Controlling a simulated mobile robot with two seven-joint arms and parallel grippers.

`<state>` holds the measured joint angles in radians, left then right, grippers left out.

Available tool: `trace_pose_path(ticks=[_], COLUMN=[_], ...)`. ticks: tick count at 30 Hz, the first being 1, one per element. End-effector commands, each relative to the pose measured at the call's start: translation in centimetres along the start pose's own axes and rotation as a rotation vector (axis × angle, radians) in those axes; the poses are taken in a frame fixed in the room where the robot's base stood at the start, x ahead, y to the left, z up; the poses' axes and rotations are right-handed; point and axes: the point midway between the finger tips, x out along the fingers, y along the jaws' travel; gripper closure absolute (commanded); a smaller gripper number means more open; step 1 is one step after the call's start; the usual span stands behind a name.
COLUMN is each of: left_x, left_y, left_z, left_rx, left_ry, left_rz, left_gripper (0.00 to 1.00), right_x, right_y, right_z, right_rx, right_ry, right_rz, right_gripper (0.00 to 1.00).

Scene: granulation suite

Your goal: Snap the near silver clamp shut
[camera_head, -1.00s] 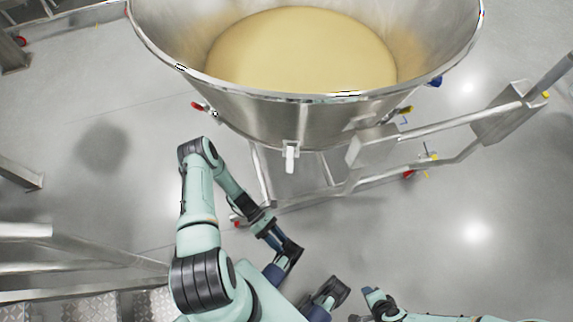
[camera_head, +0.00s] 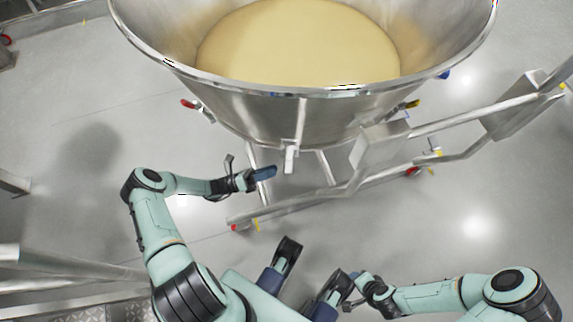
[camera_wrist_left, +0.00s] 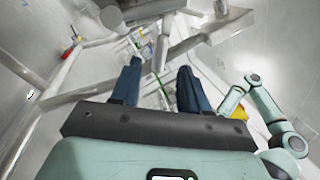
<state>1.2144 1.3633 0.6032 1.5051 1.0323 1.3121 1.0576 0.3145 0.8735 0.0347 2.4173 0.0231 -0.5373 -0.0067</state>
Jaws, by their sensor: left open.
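The silver bowl (camera_head: 250,108) full of pale yellow powder stands at the top of the head view. The near silver clamp (camera_head: 289,158) is at the bowl's lower front, its pale lever hanging straight down. My left gripper (camera_head: 270,172) is just left of the lever and apart from it, with blue fingers. In the left wrist view the same gripper (camera_wrist_left: 158,72) is open, with nothing held between its fingers; I cannot pick out the clamp there for certain. My right gripper (camera_head: 357,284) is low in the head view, away from the bowl, too small to judge.
A red handle (camera_head: 188,104) sits on the bowl's left side, a yellow one (camera_head: 412,104) and a blue one (camera_head: 445,75) on its right. A steel tube frame (camera_head: 345,190) runs below the bowl. Metal rails (camera_head: 60,263) stand at lower left. Grey floor is clear at right.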

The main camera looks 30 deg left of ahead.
Motion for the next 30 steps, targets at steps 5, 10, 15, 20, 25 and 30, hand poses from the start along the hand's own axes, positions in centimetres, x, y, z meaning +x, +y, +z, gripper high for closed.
trace_pose_path(ticks=[5,10,15,20,25,30], left_x=[3.7,5.9,6.9,7.0,7.0,6.9], left_y=[0.0,0.0,0.0,0.0,0.0,0.0], left_z=[-0.1,-0.1,-0.1,-0.1,-0.1,-0.1], left_rx=[-0.002,0.000,0.000,0.000,0.000,0.000], left_ry=[0.001,0.002,0.002,0.002,0.002,0.002], left_rz=[-0.003,0.000,0.000,0.001,0.001,0.001], left_gripper=[0.55,0.55,0.55,0.55,0.75,1.00], right_x=[0.0,0.0,0.0,0.0,0.0,0.0], right_y=[0.0,0.0,0.0,0.0,0.0,0.0], right_z=[0.1,0.1,0.0,0.0,0.0,0.0], right_rx=[0.000,0.000,0.000,0.000,0.000,0.000], right_ry=[-0.003,-0.002,0.000,0.000,0.000,0.000], right_rz=[0.000,0.000,0.000,0.000,0.000,0.000], right_gripper=[0.57,0.57,0.57,0.57,0.57,0.57])
